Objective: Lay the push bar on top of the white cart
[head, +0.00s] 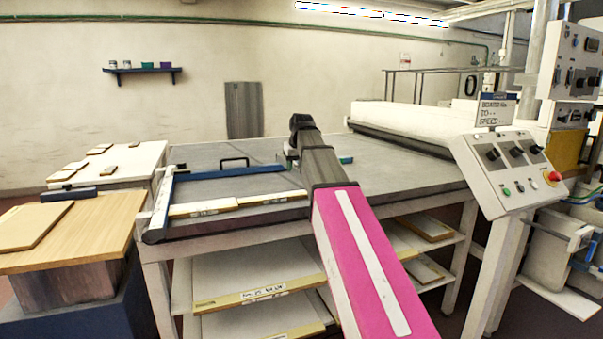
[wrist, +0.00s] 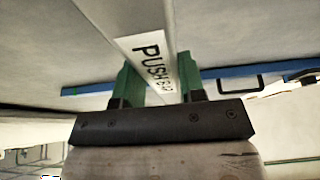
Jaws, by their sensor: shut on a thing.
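The push bar (wrist: 150,58) is a pale bar with a white label reading PUSH, seen in the wrist view. My gripper (wrist: 158,75) has its green fingers on both sides of the bar and is shut on it. In the head view my arm hides most of the gripper and bar over the grey table (head: 400,180). I cannot tell whether the bar touches the tabletop. The white cart (head: 143,158) stands at the left of the table, with several small boards on its top.
A blue-edged frame (head: 160,205) with a black handle (head: 234,161) lies on the table's left part. A wood-topped stand (head: 100,240) is at front left. A white roller-like cover (head: 405,120) and a control panel (head: 510,165) stand at the right.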

